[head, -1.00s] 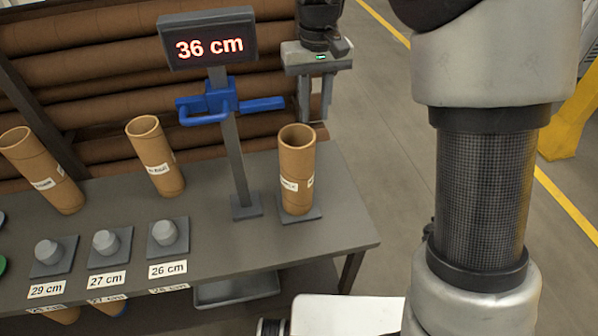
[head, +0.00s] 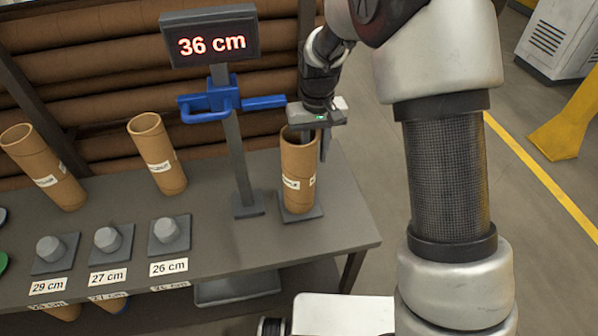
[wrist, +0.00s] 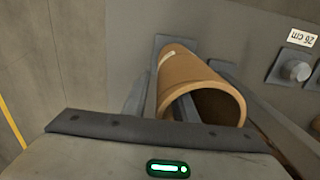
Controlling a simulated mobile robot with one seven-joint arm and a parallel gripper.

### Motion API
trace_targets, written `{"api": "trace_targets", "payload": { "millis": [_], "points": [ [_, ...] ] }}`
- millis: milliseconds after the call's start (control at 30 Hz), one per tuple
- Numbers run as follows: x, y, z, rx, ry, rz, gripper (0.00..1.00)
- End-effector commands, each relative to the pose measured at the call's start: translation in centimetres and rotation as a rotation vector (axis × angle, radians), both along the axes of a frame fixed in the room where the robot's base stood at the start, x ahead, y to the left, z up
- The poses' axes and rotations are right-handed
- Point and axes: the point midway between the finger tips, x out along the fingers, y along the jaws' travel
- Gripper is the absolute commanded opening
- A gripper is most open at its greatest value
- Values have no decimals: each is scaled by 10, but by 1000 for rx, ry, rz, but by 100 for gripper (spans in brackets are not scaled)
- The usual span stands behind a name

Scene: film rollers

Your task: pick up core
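A brown cardboard core (head: 298,178) with white labels stands upright on a small grey plate (head: 301,214) at the right end of the table. My gripper (head: 314,146) is over its top rim, pointing down. In the wrist view the core (wrist: 205,85) shows its open end, and my gripper (wrist: 162,100) straddles its wall. One finger is inside the opening and the other is outside. A gap seems to remain beside the outer finger, so the gripper looks open. The inner fingertip is hidden inside the core in the head view.
A grey post with a blue clamp (head: 222,100) and a "36 cm" display (head: 210,40) stands just left of the core. Two other cores (head: 158,155) (head: 42,168) lean farther left, behind grey pegs (head: 169,232) with length labels. Floor lies open to the right.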

Motion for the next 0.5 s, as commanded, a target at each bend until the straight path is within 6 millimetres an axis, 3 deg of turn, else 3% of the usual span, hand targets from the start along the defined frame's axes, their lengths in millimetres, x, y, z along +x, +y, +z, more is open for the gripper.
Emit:
{"api": "trace_targets", "payload": {
  "millis": [233, 400, 500],
  "points": [
    [0, 0, -2, 0, -1, 0, 25],
    [0, 0, -2, 0, -1, 0, 0],
    [0, 0, -1, 0, -1, 0, 0]
  ]
}}
